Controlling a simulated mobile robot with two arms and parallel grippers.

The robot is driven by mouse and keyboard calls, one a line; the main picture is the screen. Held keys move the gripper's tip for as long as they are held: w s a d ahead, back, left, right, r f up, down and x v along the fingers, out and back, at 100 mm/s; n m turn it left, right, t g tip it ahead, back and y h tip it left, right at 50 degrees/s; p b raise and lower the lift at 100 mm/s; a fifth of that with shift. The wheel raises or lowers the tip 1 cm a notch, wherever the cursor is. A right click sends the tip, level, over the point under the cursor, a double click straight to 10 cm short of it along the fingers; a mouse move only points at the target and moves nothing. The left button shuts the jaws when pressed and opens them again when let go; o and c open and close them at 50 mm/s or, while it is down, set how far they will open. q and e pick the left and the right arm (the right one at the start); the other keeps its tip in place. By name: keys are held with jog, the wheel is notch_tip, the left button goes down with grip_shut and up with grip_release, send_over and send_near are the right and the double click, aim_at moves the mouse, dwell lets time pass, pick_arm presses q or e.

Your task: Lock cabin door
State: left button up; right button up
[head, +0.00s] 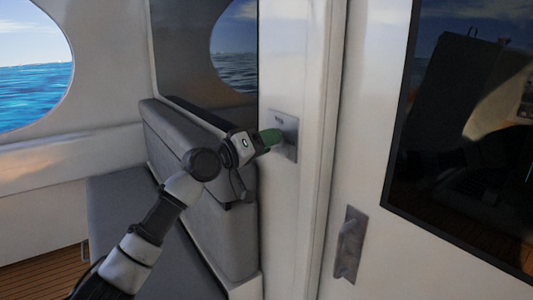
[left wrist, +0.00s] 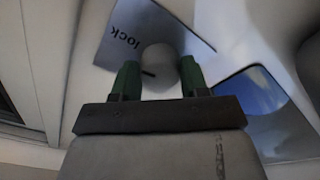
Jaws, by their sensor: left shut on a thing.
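A grey metal lock plate (head: 289,123) is mounted on the white panel left of a vertical frame seam. In the left wrist view the plate (left wrist: 125,35) carries the word "lock" and a round pale knob (left wrist: 158,60) with a dark mark. My left gripper (head: 271,137) reaches the plate from the left. Its green fingers (left wrist: 159,77) are on either side of the knob, shut on it, and hide part of it in the head view. The white cabin door (head: 385,235) stands to the right, with a grey handle plate (head: 350,243). My right gripper is not in view.
A grey cushioned seat (head: 215,215) stands left of the lock panel, under my left arm. A dark window (head: 465,130) fills the door's upper part. An oval window (head: 30,65) shows sea at the far left. A strip of wooden floor (head: 45,272) shows lower left.

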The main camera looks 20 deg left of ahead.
pick_arm(q)
jog(key=shift+f+m+b, duration=0.2)
jog(key=shift+m+b, duration=0.3)
jog(key=shift+m, duration=0.3)
jog(key=o, duration=0.9)
jog(key=shift+r, duration=0.1)
jog(key=shift+a, duration=0.1)
jog(key=b+v, duration=0.2)
jog(key=v, duration=0.8)
jog(key=shift+s+a, duration=0.25)
